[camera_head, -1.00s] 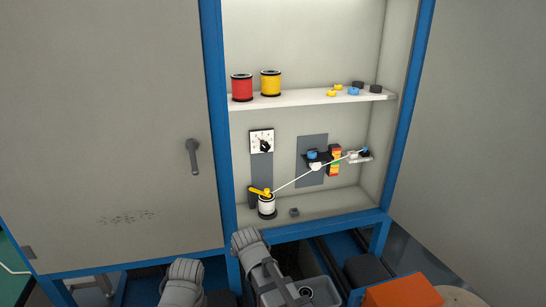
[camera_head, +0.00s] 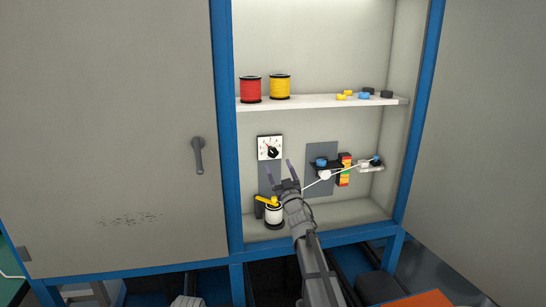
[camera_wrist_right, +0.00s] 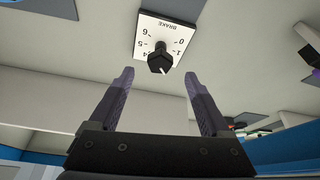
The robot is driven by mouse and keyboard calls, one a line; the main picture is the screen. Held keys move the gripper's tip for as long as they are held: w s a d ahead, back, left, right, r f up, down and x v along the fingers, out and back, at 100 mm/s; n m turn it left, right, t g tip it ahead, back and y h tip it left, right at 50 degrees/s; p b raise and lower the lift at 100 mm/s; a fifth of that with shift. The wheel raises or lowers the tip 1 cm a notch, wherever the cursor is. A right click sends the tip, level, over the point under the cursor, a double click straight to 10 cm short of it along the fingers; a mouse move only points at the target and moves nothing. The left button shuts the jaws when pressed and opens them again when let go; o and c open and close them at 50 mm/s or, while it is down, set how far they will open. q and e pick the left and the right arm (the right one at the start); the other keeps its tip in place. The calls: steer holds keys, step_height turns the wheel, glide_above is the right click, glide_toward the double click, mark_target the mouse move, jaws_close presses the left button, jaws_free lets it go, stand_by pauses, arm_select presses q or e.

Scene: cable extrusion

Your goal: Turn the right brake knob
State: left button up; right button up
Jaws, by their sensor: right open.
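The brake knob (camera_head: 271,152) is black and sits on a white numbered dial plate (camera_head: 263,143) on the cabinet's back wall. In the right wrist view the knob (camera_wrist_right: 160,58) shows on the plate marked BRAKE (camera_wrist_right: 179,29), ahead of the fingertips and roughly between them. My right gripper (camera_head: 281,168) is open and empty, just below and in front of the dial; it also shows open in the wrist view (camera_wrist_right: 160,78). The fingers do not touch the knob. Of my left arm only a small part shows at the bottom edge; its gripper is not visible.
A white spool (camera_head: 274,214) with a yellow lever (camera_head: 267,200) stands below the dial. A white cable (camera_head: 310,185) runs right to the guide parts (camera_head: 325,173). The shelf (camera_head: 315,104) above holds red (camera_head: 250,90) and yellow spools (camera_head: 280,87). A cabinet door (camera_head: 110,130) is at left.

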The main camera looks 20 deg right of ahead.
mark_target(274, 155)
steer(key=p+x, duration=0.3)
steer(key=x, duration=0.5)
steer(key=shift+s, duration=0.1)
steer(key=shift+c, duration=0.3)
jaws_close()
